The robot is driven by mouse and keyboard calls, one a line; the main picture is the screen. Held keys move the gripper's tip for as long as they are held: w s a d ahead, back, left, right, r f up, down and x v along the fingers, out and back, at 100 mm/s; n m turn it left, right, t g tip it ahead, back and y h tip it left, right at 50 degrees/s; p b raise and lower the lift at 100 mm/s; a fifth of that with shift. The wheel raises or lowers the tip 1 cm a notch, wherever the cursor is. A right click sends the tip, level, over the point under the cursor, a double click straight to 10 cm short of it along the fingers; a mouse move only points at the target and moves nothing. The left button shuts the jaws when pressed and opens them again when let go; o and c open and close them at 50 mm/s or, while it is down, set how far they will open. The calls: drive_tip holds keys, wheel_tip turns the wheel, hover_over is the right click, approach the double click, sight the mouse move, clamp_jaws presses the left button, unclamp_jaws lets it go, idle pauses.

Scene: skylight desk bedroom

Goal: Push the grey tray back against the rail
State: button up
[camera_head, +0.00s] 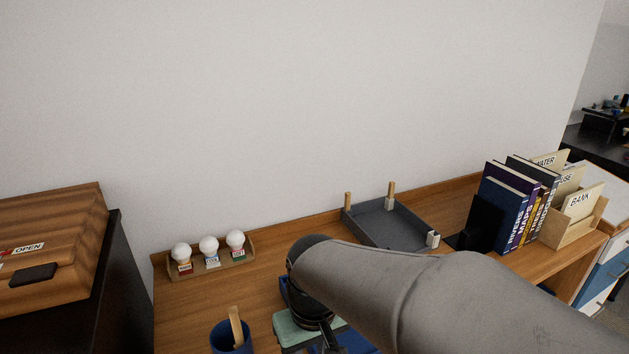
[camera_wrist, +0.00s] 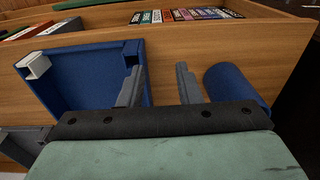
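The grey tray (camera_head: 385,228) lies on the wooden desk in the head view, right of centre. Its far side is close to the low wooden rail (camera_head: 438,190) along the wall; I cannot tell whether they touch. Two wooden pegs stand at its far corners, and a white block is at its near right corner. My gripper (camera_wrist: 160,86) is open, its two fingers apart with nothing held between them. It is over the desk nearer than the grey tray, largely hidden behind my arm in the head view. A blue tray (camera_wrist: 90,75) lies beside the left finger.
A blue cup (camera_head: 230,336) holds a wooden stick; it is right of the fingers in the wrist view (camera_wrist: 237,85). Three bulbs stand in a wooden holder (camera_head: 212,262) at left. Books (camera_head: 512,205) and a wooden file box (camera_head: 572,222) stand right of the grey tray.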

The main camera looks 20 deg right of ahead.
drive_tip(key=w+d+r+t+p, duration=0.1)
drive_tip(key=w+d+r, duration=0.15)
drive_tip(key=w, duration=0.25)
drive_tip(key=w+d+r, duration=0.2)
drive_tip(key=w+d, duration=0.1)
drive_tip(key=w, duration=0.3)
drive_tip(key=w+d+r+t, duration=0.1)
drive_tip(key=w+d, duration=0.4)
drive_tip(key=d, duration=0.3)
drive_tip(key=w+d+r+t+p, duration=0.1)
drive_tip(key=w+d+r, duration=0.1)
drive_tip(key=w+d, duration=0.3)
drive_tip(key=w+d+r, duration=0.1)
drive_tip(key=w+d, duration=0.5)
drive_tip(key=d, duration=0.6)
drive_tip(key=shift+r+t+p, duration=0.2)
drive_tip(key=shift+t+p, duration=0.15)
drive_tip(key=shift+t, duration=0.05)
drive_tip(key=p, duration=0.3)
approach(361, 228)
drive_tip(key=x, duration=1)
drive_tip(key=shift+w+f, duration=0.15)
drive_tip(key=shift+w, duration=0.1)
